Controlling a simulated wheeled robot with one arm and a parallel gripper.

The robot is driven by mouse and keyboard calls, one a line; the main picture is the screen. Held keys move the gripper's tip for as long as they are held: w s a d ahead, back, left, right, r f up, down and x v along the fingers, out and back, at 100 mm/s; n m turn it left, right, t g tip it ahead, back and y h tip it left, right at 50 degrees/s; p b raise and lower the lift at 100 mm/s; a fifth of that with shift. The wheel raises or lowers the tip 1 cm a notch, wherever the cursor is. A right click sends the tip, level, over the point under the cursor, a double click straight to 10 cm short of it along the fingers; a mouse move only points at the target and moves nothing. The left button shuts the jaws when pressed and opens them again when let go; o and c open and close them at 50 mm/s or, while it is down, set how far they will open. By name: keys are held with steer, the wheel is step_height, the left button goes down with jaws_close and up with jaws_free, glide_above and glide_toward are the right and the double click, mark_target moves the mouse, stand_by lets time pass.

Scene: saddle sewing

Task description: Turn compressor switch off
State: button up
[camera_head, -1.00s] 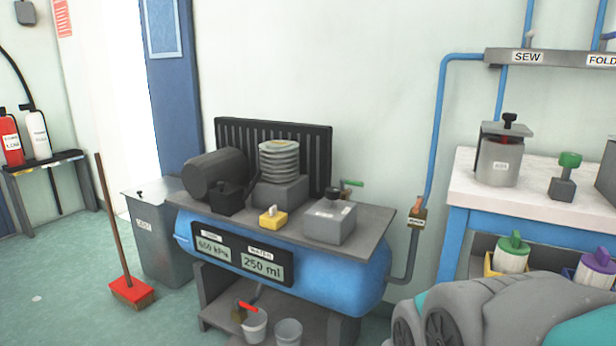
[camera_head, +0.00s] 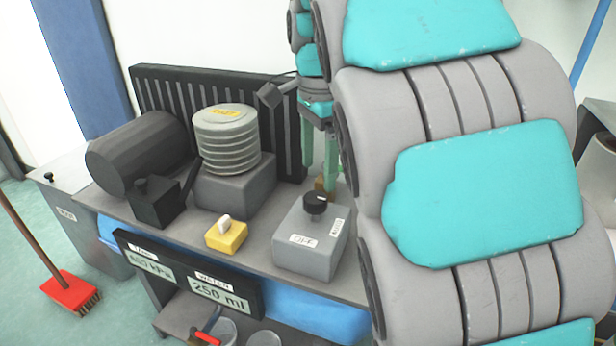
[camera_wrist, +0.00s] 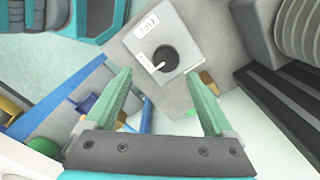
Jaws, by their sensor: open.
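The compressor's blue tank (camera_head: 345,322) lies under a grey top plate. On the plate are a yellow box with a white toggle (camera_head: 226,230) and a grey box (camera_head: 312,243) with a round black knob (camera_head: 315,203). I cannot tell from the labels which is the compressor switch. My gripper (camera_head: 319,182) is open and empty, pointing down behind the grey box, apart from the knob. In the wrist view, the grey box (camera_wrist: 150,35) and its knob (camera_wrist: 166,57) show beyond the open fingers (camera_wrist: 158,76). The yellow box is not clearly seen there.
A dark cylinder (camera_head: 138,155), a ribbed grey stack (camera_head: 226,140) and a slatted black panel (camera_head: 170,92) stand at the plate's back and left. Display panels (camera_head: 220,290) hang in front. My arm covers the right side. A red broom (camera_head: 72,292) stands on the floor at left.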

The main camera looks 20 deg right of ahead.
mark_target(315, 197)
steer(key=shift+w+r, duration=0.1)
steer(key=shift+w, duration=0.4)
steer(key=shift+f+p, duration=0.3)
steer(key=shift+f, duration=3.45)
steer(key=c, duration=1.4)
